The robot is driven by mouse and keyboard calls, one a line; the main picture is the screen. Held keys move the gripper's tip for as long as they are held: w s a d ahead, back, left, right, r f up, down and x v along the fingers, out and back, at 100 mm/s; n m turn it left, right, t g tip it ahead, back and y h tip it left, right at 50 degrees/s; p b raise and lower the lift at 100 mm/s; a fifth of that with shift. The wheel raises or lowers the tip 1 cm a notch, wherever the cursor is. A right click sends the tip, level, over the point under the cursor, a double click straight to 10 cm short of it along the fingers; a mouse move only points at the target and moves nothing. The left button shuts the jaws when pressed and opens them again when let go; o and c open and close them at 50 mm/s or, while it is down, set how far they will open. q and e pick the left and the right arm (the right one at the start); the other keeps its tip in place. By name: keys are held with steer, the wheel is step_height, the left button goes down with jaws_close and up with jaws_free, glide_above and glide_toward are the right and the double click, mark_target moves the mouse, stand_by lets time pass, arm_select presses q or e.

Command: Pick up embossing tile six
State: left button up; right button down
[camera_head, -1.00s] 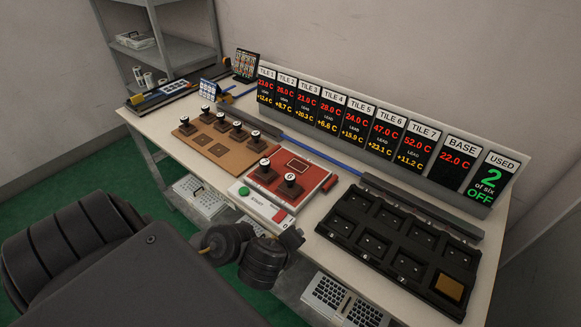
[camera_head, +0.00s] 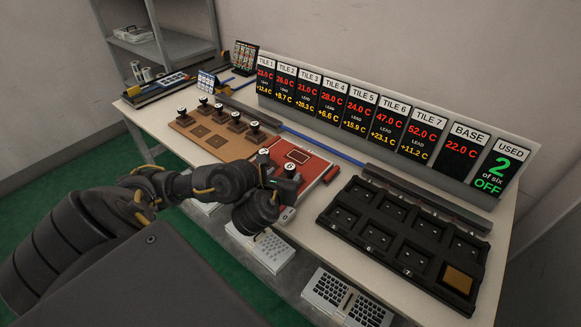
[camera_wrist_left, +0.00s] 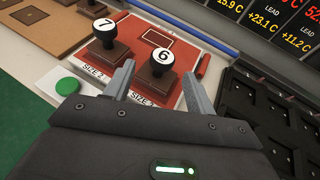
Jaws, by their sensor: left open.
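Embossing tile six (camera_wrist_left: 162,62) is a brown square stamp with a round black handle whose white top reads 6. It stands upright on the red plate (camera_wrist_left: 192,53), and also shows in the head view (camera_head: 290,171), partly hidden by my arm. My left gripper (camera_wrist_left: 158,70) is open and empty, with its fingers to either side of tile six's handle in the picture. I cannot tell how far the fingertips are from it. Tile seven (camera_wrist_left: 104,38) stands to the left of tile six on the same red plate. My right gripper is out of view.
A brown board (camera_head: 226,149) with several more stamps lies left of the red plate. A black tray (camera_head: 330,218) with several slots lies to the right, with a gold block (camera_head: 459,278) in one corner. A display board (camera_head: 390,120) runs along the back. A green button (camera_wrist_left: 69,86) is near the left finger.

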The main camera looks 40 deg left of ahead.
mark_target(288, 171)
arm_select(q)
steer(key=shift+w+a, duration=0.1)
steer(key=shift+w, duration=0.1)
steer(key=shift+w+f, duration=0.15)
steer(key=b+x, duration=0.2)
steer(key=x, duration=0.1)
steer(key=shift+w+f, duration=0.15)
steer(key=shift+w, duration=0.25)
steer(key=shift+w+a+f, duration=0.15)
steer(key=shift+w+a, duration=0.05)
steer(key=shift+w, duration=0.15)
steer(key=shift+w+a, duration=0.1)
steer(key=shift+w, duration=0.05)
steer(key=shift+c, duration=0.4)
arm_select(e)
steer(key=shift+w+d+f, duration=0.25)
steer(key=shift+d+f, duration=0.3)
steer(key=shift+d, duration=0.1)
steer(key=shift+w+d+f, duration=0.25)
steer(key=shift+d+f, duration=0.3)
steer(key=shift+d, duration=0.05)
arm_select(q)
steer(key=c, duration=1)
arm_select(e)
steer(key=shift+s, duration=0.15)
